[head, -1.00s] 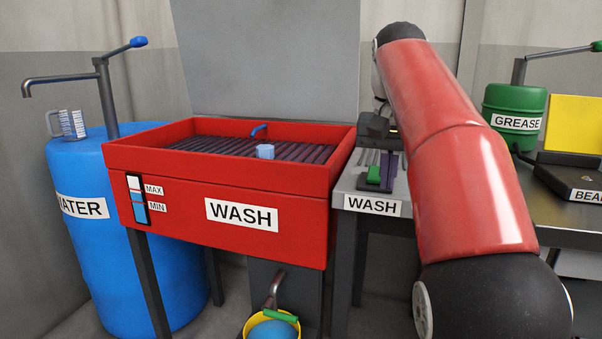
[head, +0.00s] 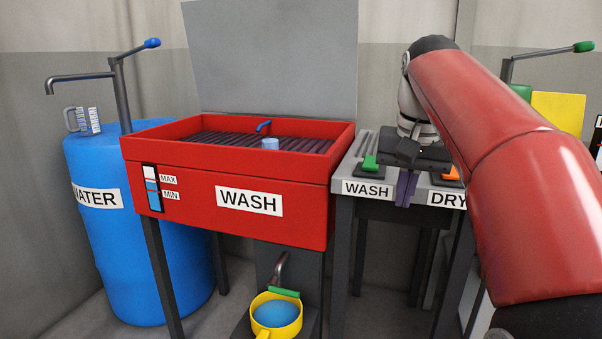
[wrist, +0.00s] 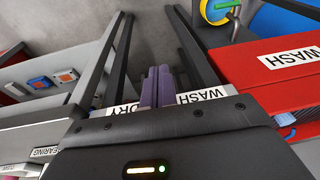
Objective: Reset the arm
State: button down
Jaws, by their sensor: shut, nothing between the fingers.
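My gripper (head: 405,188) has purple fingers, which show in the head view at the front edge of the small grey table, between the WASH label (head: 368,188) and the DRY label (head: 448,199). In the wrist view my gripper (wrist: 157,86) has its two fingers together, with nothing between them. The fingers point down past the table's front edge. My red arm runs from the lower right of the head view and hides part of the table and what lies behind it.
The red wash basin (head: 180,190) stands left of the table, with a blue WATER barrel (head: 140,255) beyond it. A yellow bucket (head: 277,318) sits below the basin.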

jog(key=s+a+f+n+t, duration=0.2)
jog(key=s+f+n+t, duration=0.1)
jog(key=s+f, duration=1.7)
jog(key=shift+f, duration=0.95)
